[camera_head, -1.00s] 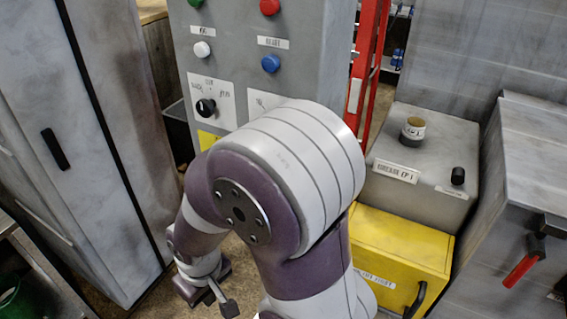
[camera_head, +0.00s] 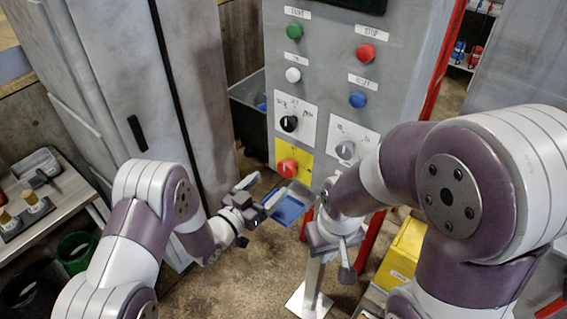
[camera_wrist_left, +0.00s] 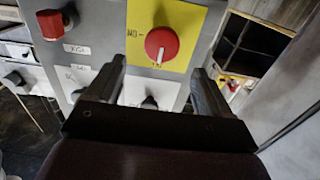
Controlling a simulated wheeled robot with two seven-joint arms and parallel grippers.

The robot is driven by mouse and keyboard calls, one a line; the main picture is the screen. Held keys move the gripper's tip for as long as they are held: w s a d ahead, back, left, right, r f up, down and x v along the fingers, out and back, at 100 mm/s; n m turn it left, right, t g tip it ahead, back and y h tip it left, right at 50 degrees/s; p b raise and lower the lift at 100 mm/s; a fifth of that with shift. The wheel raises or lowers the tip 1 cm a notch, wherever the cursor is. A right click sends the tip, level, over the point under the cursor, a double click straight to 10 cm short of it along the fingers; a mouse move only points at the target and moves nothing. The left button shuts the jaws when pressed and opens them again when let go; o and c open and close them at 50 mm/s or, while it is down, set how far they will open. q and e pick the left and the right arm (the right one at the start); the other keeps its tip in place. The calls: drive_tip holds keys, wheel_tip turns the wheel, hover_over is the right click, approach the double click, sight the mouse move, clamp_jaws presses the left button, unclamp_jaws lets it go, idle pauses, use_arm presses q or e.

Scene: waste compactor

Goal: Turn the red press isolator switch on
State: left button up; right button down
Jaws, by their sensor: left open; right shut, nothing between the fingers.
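The red isolator switch (camera_head: 287,168) is a round knob on a yellow plate (camera_head: 305,170), low on the grey control panel. My left gripper (camera_head: 261,193) is open just in front of and below it, empty, with its fingers towards the panel. In the left wrist view the red knob (camera_wrist_left: 161,44) shows beyond the gap between the open fingers (camera_wrist_left: 157,85), apart from them. Its white mark points down in that picture, towards a small label I cannot read surely. My right gripper (camera_head: 346,262) is shut and empty, lower right of the switch.
Above the switch are a black selector (camera_head: 289,123), a grey selector (camera_head: 345,149) and several coloured buttons. A blue tray (camera_head: 290,208) lies behind the grippers. A grey cabinet (camera_head: 130,80) stands left, a yellow box (camera_head: 402,255) right. My right arm fills the right side.

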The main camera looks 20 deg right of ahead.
sight(284, 170)
use_arm(q)
drive_tip(key=p+x, duration=0.1)
drive_tip(key=x, duration=0.5)
drive_tip(key=shift+r+p, duration=0.1)
drive_tip(key=shift+p, duration=0.25)
drive_tip(key=shift+x, duration=0.85)
drive_tip(key=c, duration=1)
